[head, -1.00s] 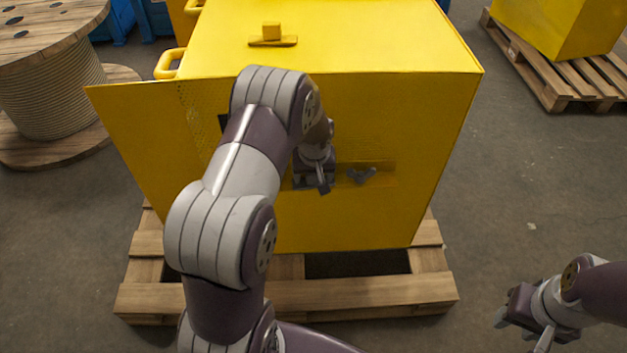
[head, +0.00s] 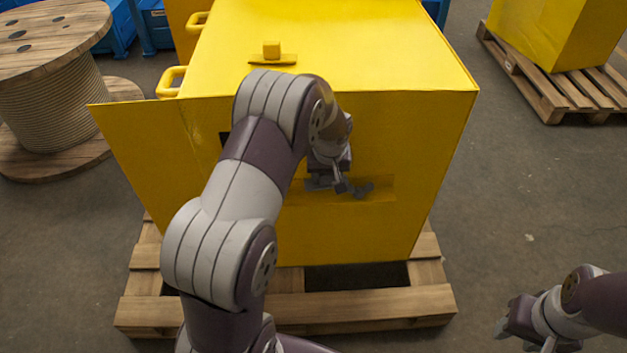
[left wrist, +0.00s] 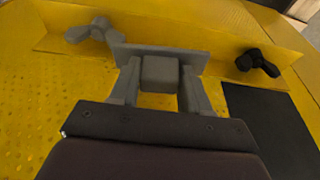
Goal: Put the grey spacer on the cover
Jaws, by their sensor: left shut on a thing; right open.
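The grey spacer, a flat plate (left wrist: 190,57) with a block (left wrist: 160,73), is in my left gripper (left wrist: 158,85), which is shut on the block. In the head view my left gripper (head: 328,180) is at the front of the yellow box, and the spacer is hard to make out. I take the box's yellow front (head: 340,225) as the cover; its perforated face (left wrist: 40,110) fills much of the wrist view. Whether the spacer touches it I cannot tell. My right gripper (head: 515,330) is open and empty, at the lower right.
A grey wing nut (left wrist: 92,33) and a black one (left wrist: 258,62) flank the spacer. A dark patch (left wrist: 270,115) lies below the black one. A yellow block on a bar (head: 272,52) sits on top.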

